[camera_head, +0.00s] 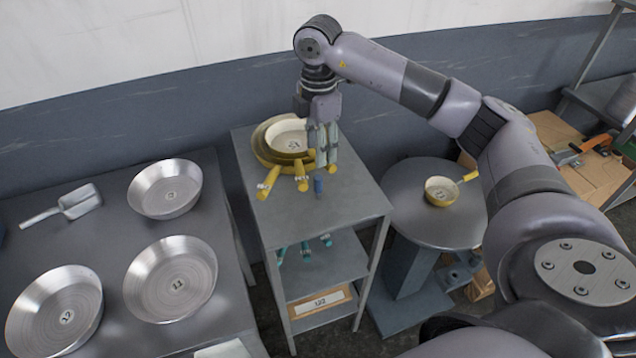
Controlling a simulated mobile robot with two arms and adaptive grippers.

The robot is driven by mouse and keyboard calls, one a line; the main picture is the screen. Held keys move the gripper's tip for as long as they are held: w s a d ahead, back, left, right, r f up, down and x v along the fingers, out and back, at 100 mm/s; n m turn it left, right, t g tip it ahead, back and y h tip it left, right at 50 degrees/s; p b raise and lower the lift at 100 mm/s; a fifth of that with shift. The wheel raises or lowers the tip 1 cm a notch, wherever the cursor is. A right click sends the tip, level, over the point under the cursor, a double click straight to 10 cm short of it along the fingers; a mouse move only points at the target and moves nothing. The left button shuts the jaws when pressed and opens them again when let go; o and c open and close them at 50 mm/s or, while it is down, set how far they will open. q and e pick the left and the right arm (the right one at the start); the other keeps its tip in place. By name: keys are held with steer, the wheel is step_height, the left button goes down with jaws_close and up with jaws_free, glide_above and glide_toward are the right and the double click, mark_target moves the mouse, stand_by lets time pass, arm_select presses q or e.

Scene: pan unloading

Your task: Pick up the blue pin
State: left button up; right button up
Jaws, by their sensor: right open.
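The blue pin (318,185) is a small dark blue piece that appears upright on the top of the grey shelf stand (350,192), right of the yellow pan handles. My right gripper (322,165) points down over the stand, its light fingers open, with the tips just above the pin in the picture. I cannot tell how large the gap is or whether a finger touches the pin. My left gripper is not in view.
Stacked yellow pans (262,150) stand close left of the gripper, handles pointing toward me. A round table (410,222) at the right bears a small yellow pan (440,192). Steel pans (165,188) and a scoop (80,202) lie on the left table.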

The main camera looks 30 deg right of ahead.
mark_target(318, 189)
step_height(318, 189, down, 14)
steer(key=p, duration=0.3)
steer(key=shift+c, duration=0.2)
jaws_close()
stand_by(0.5)
